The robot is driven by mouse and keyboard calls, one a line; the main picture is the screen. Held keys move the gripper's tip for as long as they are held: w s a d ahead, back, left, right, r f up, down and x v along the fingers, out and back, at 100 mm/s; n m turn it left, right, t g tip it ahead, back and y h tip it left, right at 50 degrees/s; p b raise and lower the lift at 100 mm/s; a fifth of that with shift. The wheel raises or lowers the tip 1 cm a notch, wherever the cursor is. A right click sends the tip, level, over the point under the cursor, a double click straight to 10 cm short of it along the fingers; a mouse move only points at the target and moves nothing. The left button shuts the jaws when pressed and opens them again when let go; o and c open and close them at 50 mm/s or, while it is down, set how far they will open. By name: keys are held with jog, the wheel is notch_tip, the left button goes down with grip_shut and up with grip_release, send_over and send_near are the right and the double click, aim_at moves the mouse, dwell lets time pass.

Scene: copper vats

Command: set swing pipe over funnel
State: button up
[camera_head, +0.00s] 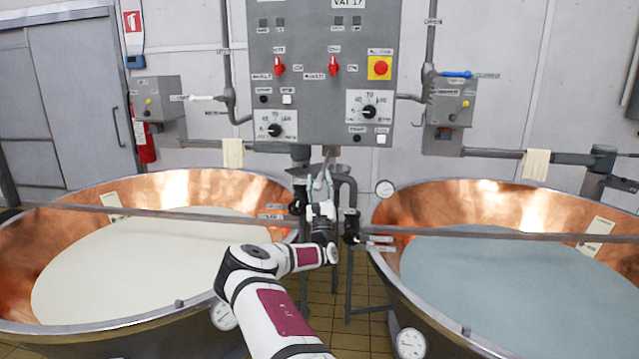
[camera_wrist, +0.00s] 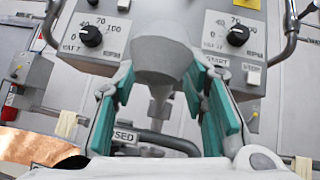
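My gripper (camera_head: 320,185) reaches in between the two vats, below the control panel. In the wrist view its teal finger pads (camera_wrist: 160,90) stand apart, open. A grey funnel-shaped piece (camera_wrist: 162,62) with a narrow stem shows between and beyond the pads; I see no clear grip on it. In the head view a grey funnel rim (camera_head: 342,167) shows under the panel, partly behind my gripper. A bent grey pipe (camera_head: 349,192) runs down beside it. A short pipe (camera_head: 300,156) hangs below the panel to the left. I cannot tell which pipe is the swing pipe.
Copper vats stand left (camera_head: 170,189) and right (camera_head: 480,205), holding pale and bluish liquid. Black-handled valves (camera_head: 351,226) flank my gripper. The control panel (camera_head: 322,75) is close above it.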

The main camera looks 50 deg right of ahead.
jog(key=v, duration=1.2)
jog(key=shift+w, duration=0.1)
